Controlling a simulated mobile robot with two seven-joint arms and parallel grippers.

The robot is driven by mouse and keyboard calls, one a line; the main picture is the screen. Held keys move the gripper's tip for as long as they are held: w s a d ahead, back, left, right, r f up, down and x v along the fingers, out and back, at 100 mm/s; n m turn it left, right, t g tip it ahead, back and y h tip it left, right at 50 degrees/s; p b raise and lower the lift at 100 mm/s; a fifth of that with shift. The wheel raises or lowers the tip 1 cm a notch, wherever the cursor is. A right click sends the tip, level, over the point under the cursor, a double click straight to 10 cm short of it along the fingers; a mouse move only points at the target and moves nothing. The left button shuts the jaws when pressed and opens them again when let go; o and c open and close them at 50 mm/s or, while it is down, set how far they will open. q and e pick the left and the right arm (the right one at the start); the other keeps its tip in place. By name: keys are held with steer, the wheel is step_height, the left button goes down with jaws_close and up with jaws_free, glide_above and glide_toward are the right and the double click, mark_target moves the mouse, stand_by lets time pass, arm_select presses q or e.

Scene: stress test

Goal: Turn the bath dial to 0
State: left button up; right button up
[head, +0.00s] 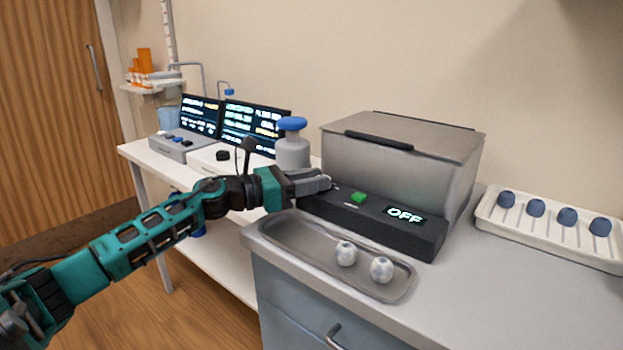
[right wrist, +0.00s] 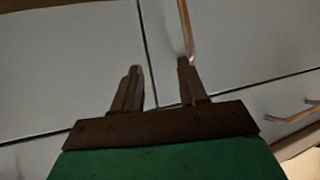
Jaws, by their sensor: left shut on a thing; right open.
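The bath (head: 400,165) is a grey lidded box on the counter, with a black front panel (head: 425,238). The panel has a green button (head: 358,197) and a display (head: 404,214) that reads OFF. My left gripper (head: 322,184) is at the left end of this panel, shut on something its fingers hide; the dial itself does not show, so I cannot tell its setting. My right gripper (right wrist: 160,85) is open and empty in the right wrist view, in front of pale cabinet fronts. It is not in the head view.
A metal tray (head: 290,246) with two white speckled balls (head: 346,253) lies in front of the panel. A white rack (head: 550,233) with several blue-topped items stands at right. A blue-capped bottle (head: 292,150) stands behind my left gripper. Two screens (head: 256,127) stand further left.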

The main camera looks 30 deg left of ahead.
arm_select(q)
steer(key=o, duration=1.1)
steer(key=shift+c, duration=0.2)
steer(key=shift+s, duration=0.15)
steer(key=shift+s+a+f, duration=0.1)
steer(key=shift+s+a, duration=0.15)
steer(key=v, duration=1.2)
